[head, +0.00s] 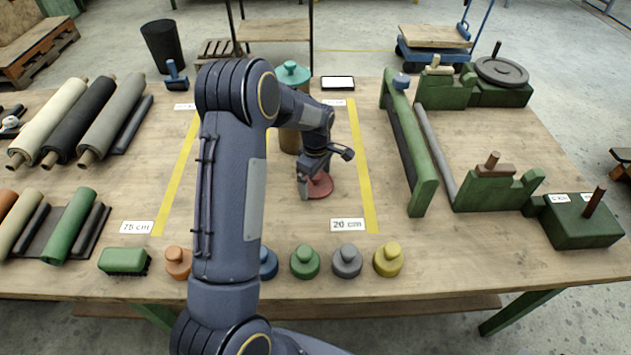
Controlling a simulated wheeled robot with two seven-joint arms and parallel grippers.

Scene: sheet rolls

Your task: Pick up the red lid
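The red lid (321,187) lies on the wooden table between the two yellow tape lines, near the middle of the head view. My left arm reaches over the table. Its gripper (312,182) points down at the red lid, with a finger against or just in front of the lid's left side. The gripper hides part of the lid, including its knob. I cannot tell whether the fingers are closed on the knob. The lid looks flat on the table. My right gripper is not in view.
Orange (177,262), blue (269,264), green (305,262), grey (347,262) and yellow (388,259) lids line the front edge. A brown canister with a teal lid (293,73) stands behind my wrist. Sheet rolls (75,120) lie left; a green bar (413,150) lies right.

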